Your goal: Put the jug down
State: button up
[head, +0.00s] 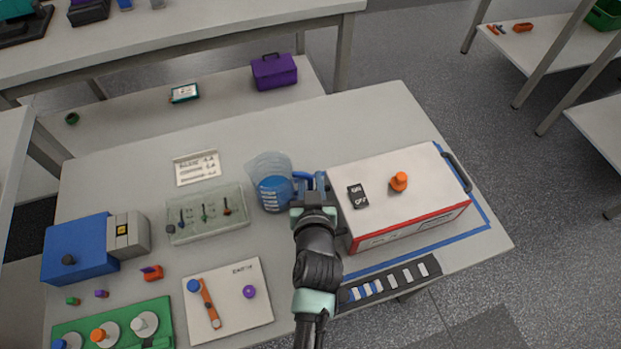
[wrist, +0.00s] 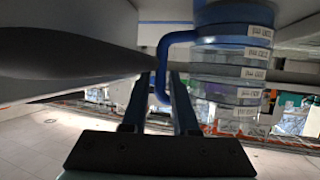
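The jug (head: 272,184) is clear with blue parts and a blue handle, near the middle of the table (head: 300,130) in the head view. My gripper (head: 311,187) is at its right side, on the handle. In the wrist view the jug (wrist: 230,75) shows at the right with blue bands and white labels. Its blue handle (wrist: 165,45) runs down between the fingers of my gripper (wrist: 164,80), which look shut on it. I cannot tell whether the jug's base touches the table.
A white box with a red edge (head: 420,217) and an orange knob stands close to the right of my gripper. A clear tray (head: 205,214) with small tools lies left of the jug. A label card (head: 196,168) lies behind the tray. The table behind the jug is clear.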

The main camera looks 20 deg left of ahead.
jog(key=shift+r, duration=0.2)
jog(key=v, duration=1.2)
jog(key=shift+f+p, duration=0.15)
jog(key=shift+p, duration=0.15)
